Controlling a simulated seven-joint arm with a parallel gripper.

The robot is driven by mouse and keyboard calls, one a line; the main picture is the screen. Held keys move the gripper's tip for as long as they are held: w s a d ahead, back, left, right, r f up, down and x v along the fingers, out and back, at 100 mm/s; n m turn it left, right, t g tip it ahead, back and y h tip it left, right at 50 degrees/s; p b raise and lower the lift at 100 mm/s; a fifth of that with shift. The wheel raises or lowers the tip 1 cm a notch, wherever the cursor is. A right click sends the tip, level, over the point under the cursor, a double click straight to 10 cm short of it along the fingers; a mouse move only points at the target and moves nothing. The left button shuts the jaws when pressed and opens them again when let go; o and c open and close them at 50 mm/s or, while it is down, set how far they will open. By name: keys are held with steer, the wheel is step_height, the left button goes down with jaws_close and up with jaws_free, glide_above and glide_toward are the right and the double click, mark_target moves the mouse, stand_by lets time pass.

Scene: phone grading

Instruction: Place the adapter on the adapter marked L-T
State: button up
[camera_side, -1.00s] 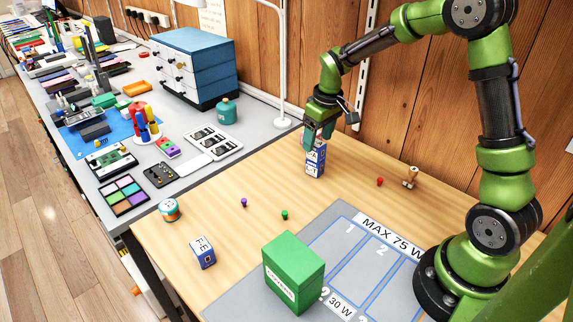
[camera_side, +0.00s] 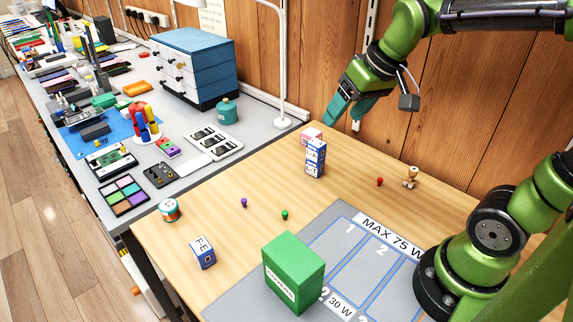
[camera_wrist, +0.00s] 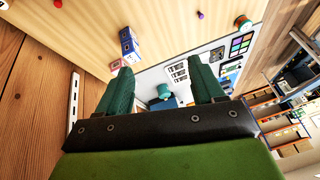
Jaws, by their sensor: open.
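Two blue-and-white adapter blocks stand stacked near the back of the wooden table, the upper adapter (camera_side: 316,151) resting on the lower adapter (camera_side: 314,170). Their lettering is too small to read. A pink-and-white block (camera_side: 311,134) is just behind the stack, partly hidden by it. The stack also shows in the wrist view (camera_wrist: 128,41). Another blue-and-white adapter (camera_side: 203,253), marked F-E, stands apart at the front left. My gripper (camera_side: 346,112) is open and empty, above and to the right of the stack, clear of it; its fingers show spread in the wrist view (camera_wrist: 161,72).
A green box (camera_side: 293,272) stands on the grey mat (camera_side: 337,235) with numbered zones. A small tin (camera_side: 169,210), small purple (camera_side: 243,202), green (camera_side: 285,215) and red (camera_side: 380,182) pegs and a wooden piece (camera_side: 411,178) are scattered about. The table's centre is mostly clear.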

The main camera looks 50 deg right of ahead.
steer(key=s+a+m+t+y, duration=0.1)
steer(key=s+a+t, duration=0.1)
steer(key=s, duration=0.5)
steer(key=shift+s+a+f+m, duration=0.3)
steer(key=shift+a+f, duration=0.1)
steer(key=shift+a, duration=0.3)
steer(key=shift+w, duration=0.1)
stand_by(1.3)
